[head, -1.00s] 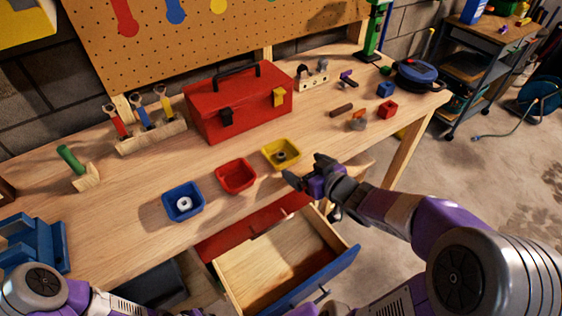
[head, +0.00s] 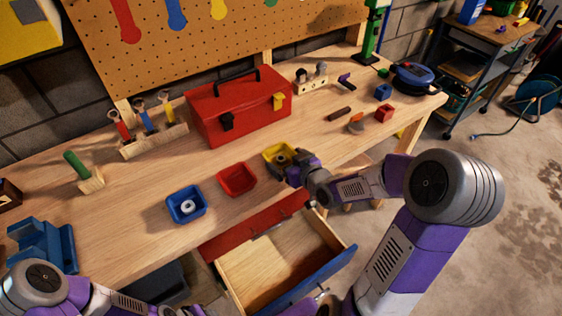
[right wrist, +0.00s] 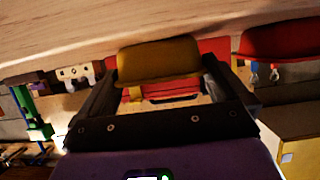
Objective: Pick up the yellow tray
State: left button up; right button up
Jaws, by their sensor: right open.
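The yellow tray (head: 268,151) sits on the workbench near its front edge, with a dark round nut (head: 281,159) in it. My right gripper (head: 293,166) is at the tray's front right side in the head view and hides part of it. In the right wrist view the yellow tray (right wrist: 158,62) shows between the two spread fingers of my right gripper (right wrist: 160,85). Whether a finger touches it I cannot tell. My left arm shows at the lower left of the head view, but its gripper is not visible.
A red tray (head: 236,167) and a blue tray (head: 172,211) with a pale ring stand left of the yellow one. A red toolbox (head: 235,105) stands behind. An open drawer (head: 325,237) juts out below the bench front. Small blocks lie at the bench's right.

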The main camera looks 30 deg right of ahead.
aim_at(281, 158)
jog(key=b+x, duration=0.1)
jog(key=x, duration=0.2)
jog(key=shift+w+a+f, duration=0.1)
jog(key=shift+w+f, duration=0.05)
jog(key=shift+w, duration=0.1)
jog(key=shift+c, duration=0.2)
jog(key=c, duration=0.6)
